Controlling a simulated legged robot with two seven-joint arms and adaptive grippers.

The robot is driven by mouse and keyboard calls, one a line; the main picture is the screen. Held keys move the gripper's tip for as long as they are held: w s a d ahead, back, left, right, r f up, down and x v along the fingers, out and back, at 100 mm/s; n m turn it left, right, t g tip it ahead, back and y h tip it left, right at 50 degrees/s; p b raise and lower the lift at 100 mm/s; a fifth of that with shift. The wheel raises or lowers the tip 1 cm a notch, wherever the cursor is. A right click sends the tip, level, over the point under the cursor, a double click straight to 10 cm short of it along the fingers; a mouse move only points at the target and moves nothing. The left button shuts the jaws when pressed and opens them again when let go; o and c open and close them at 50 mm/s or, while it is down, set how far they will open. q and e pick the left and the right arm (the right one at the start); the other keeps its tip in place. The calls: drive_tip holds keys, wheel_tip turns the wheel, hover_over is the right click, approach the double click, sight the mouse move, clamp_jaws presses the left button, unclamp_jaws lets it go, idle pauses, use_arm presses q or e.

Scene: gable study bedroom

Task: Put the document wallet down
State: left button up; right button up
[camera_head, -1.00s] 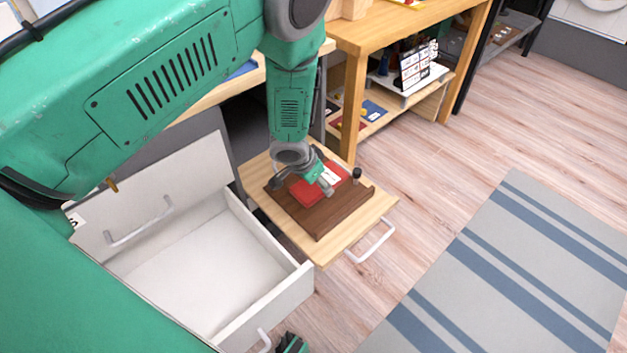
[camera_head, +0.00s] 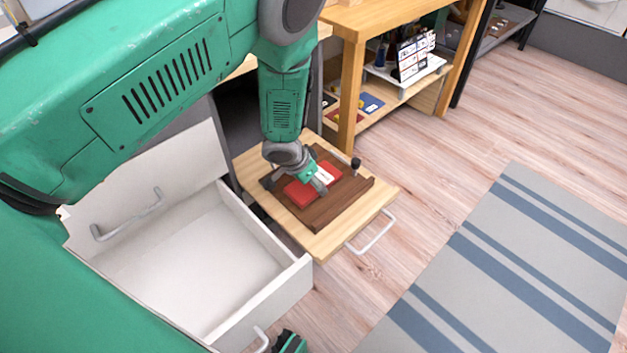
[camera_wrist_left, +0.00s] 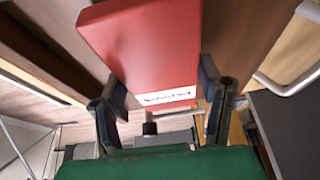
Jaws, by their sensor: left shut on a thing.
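The document wallet (camera_head: 298,194) is a flat red rectangle with a white label. It lies over a dark brown wooden tray (camera_head: 325,213) on a pale wooden pull-out board (camera_head: 320,246). Whether it touches the tray is hard to tell. My left gripper (camera_head: 318,183) is shut on the wallet from above, at its labelled side. In the left wrist view the wallet (camera_wrist_left: 148,45) sits between the two dark fingers (camera_wrist_left: 165,105), label near the fingertips.
An open white drawer (camera_head: 195,265), empty, stands left of the board. A small black knob-like item (camera_head: 355,164) is at the tray's far right corner. A wooden shelf unit (camera_head: 349,85) stands behind. A striped rug (camera_head: 510,265) covers the floor at right.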

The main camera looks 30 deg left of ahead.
use_arm(q)
drive_tip(key=shift+a+f, duration=0.35)
drive_tip(key=shift+f, duration=0.05)
drive_tip(key=o, duration=1.5)
drive_tip(key=shift+d+r, duration=0.1)
drive_tip(key=shift+d, duration=0.05)
drive_tip(key=shift+c, duration=0.2)
drive_tip(key=shift+d+r, duration=0.15)
drive_tip(key=shift+d, duration=0.2)
drive_tip(key=v, duration=1.2)
